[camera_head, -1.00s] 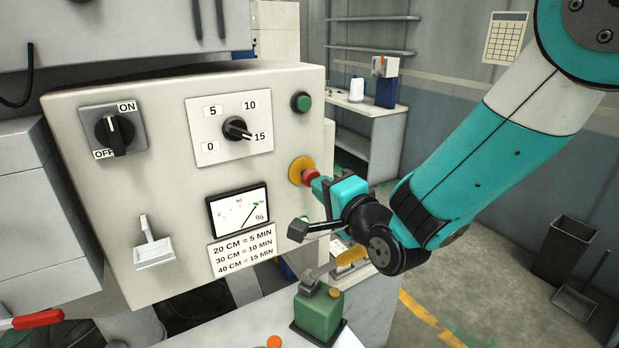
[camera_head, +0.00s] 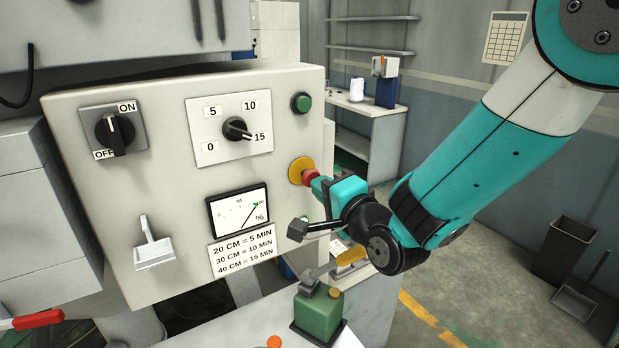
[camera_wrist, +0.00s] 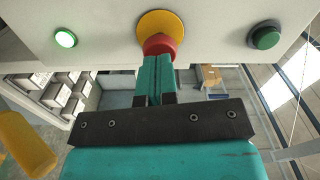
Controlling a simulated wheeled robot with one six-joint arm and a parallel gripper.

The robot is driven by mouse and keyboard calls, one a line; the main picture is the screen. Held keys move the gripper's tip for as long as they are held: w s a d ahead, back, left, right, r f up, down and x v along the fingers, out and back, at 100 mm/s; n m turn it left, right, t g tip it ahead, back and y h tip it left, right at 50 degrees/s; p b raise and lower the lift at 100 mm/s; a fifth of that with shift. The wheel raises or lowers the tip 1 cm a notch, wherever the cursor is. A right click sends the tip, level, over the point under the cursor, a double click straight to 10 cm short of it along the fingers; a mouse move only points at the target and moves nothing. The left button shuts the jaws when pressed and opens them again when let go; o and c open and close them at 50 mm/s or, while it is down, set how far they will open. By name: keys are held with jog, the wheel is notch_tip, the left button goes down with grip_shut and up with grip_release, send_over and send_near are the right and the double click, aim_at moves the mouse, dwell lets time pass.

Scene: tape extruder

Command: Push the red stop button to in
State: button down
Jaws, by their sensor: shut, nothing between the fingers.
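The red stop button (camera_head: 309,177) sits on a yellow round base (camera_head: 299,169) on the right side of the beige control panel (camera_head: 180,180). In the wrist view the red button (camera_wrist: 160,42) shows under its yellow base (camera_wrist: 160,24). My gripper (camera_head: 318,184) is shut and empty, its fingertips at the face of the button. In the wrist view the teal fingers (camera_wrist: 159,62) lie side by side and their tips cover the lower part of the button. They look to be touching it. How far the button is pressed cannot be told.
A green button (camera_head: 301,102) is above the stop button. In the wrist view a lit green light (camera_wrist: 66,39) is at left and the green button (camera_wrist: 265,36) at right. A green can (camera_head: 318,312) stands below.

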jog(key=shift+w+a+p, duration=0.35)
jog(key=shift+w+a, duration=0.1)
jog(key=shift+w, duration=0.15)
jog(key=shift+b+v, duration=1.45)
jog(key=shift+v, duration=1.05)
jog(key=s+d+n+g+h, duration=0.2)
jog(key=s+d+n+g, duration=0.2)
jog(key=s, duration=0.4)
jog(key=s+d+f+n+g+h+b, duration=0.1)
jog(key=s+d+n+g+h, duration=0.1)
jog(key=s+d+n+g, duration=0.2)
jog(key=s+d+n+g+h, duration=0.1)
jog(key=s+d+n+g, duration=0.4)
jog(key=s, duration=0.8)
jog(key=n+g, duration=0.2)
jog(key=n, duration=0.1)
jog(key=shift+f+n+h+b, duration=0.3)
jog(key=shift+f+h+b, duration=0.05)
jog(key=shift+h+b, duration=0.05)
